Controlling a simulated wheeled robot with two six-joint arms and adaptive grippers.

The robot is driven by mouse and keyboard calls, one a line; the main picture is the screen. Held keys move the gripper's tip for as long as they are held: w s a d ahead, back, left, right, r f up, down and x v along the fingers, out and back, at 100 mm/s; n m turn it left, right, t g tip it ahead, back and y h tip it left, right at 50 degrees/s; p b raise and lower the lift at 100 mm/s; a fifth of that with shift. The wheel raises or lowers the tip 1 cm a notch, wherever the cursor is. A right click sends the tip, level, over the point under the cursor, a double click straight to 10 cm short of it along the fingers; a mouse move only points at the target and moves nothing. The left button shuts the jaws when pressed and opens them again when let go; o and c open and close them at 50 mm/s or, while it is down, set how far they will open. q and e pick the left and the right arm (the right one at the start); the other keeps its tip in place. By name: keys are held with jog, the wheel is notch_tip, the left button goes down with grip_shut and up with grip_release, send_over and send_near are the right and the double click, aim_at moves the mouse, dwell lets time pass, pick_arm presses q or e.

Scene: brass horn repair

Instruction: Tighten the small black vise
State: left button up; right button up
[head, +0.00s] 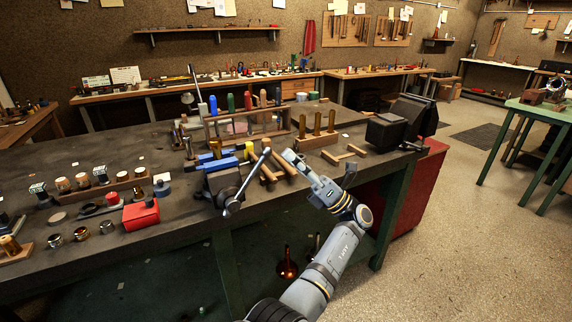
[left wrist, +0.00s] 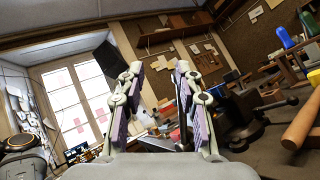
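The small black vise (head: 222,180) sits at the front edge of the dark workbench in the head view. Its long grey handle bar (head: 247,184) slants from upper right to lower left across its front. My left gripper (head: 289,156) is just right of the bar's upper end, over the bench edge, and appears apart from it. In the left wrist view its two fingers (left wrist: 158,72) are spread apart. A thin dark upright shape shows beside the right finger; I cannot tell what it is. My right gripper is not in view.
Wooden mallet handles (head: 285,163) lie close behind my left gripper. A larger black vise (head: 387,130) stands at the bench's right end. A red box (head: 141,214) and several small parts lie to the left.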

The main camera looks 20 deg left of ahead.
pick_arm(q)
jog(key=b, duration=0.1)
jog(key=d, duration=0.1)
jog(key=d+f+b, duration=0.1)
jog(key=shift+w+d+b, duration=0.2)
jog(key=shift+w+b, duration=0.05)
jog(key=shift+b, duration=0.05)
